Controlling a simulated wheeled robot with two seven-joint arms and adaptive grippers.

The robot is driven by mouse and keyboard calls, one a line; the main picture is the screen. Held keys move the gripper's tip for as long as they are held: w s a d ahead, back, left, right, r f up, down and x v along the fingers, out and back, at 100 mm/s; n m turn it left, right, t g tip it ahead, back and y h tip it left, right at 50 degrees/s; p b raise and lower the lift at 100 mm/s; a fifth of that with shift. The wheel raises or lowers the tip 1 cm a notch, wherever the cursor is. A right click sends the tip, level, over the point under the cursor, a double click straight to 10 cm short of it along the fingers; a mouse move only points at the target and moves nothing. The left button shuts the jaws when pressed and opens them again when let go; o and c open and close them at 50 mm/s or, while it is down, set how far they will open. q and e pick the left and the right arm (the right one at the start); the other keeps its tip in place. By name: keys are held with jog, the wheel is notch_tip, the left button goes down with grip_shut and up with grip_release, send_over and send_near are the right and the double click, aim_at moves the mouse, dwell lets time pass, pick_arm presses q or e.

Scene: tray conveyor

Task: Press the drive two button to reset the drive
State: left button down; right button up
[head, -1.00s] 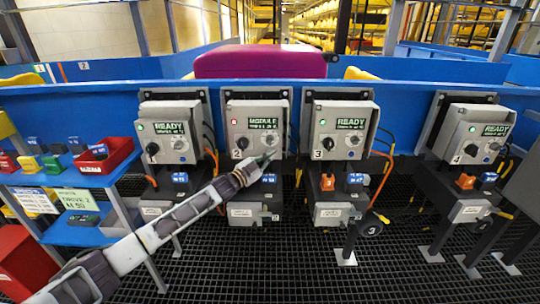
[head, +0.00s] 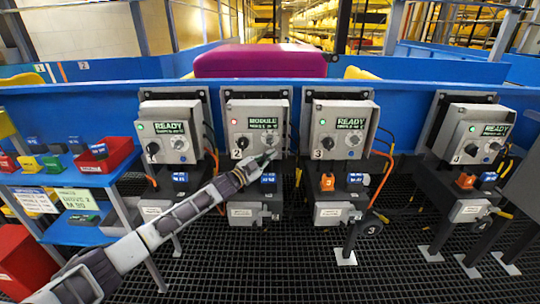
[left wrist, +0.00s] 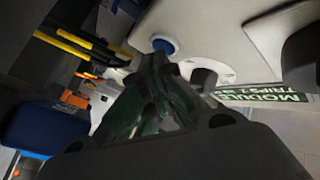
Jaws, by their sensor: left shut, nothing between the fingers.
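In the left wrist view a round blue button (left wrist: 163,46) sits on the pale box face, right by the tips of the closed fingers (left wrist: 160,62). I cannot tell whether they touch it. The display (left wrist: 278,100) shows there too. My right gripper is out of view.
Similar units one (head: 170,130), three (head: 340,130) and four (head: 478,135) show READY with green lamps. Orange cables hang beside unit three. A blue shelf (head: 75,178) with a red bin (head: 105,157) stands at the left. Black grating covers the floor.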

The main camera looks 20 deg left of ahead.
pick_arm(q)
jog(key=shift+w+a, duration=0.1)
jog(key=shift+w, duration=0.05)
dwell(0.3)
jog(key=shift+s+d+p, duration=0.25)
jog(key=shift+s+p, duration=0.35)
jog(key=shift+s, duration=0.2)
jog(key=shift+s, duration=0.15)
dwell(0.3)
jog(key=shift+s+d+p, duration=0.25)
jog(key=shift+s+p, duration=0.2)
jog(key=shift+s, duration=0.25)
jog(key=shift+s+d+p, duration=0.2)
jog(key=shift+s+p, duration=0.25)
jog(key=shift+s, duration=0.25)
jog(key=shift+s+d+p, duration=0.25)
jog(key=shift+s+p, duration=0.2)
jog(key=shift+s, duration=0.4)
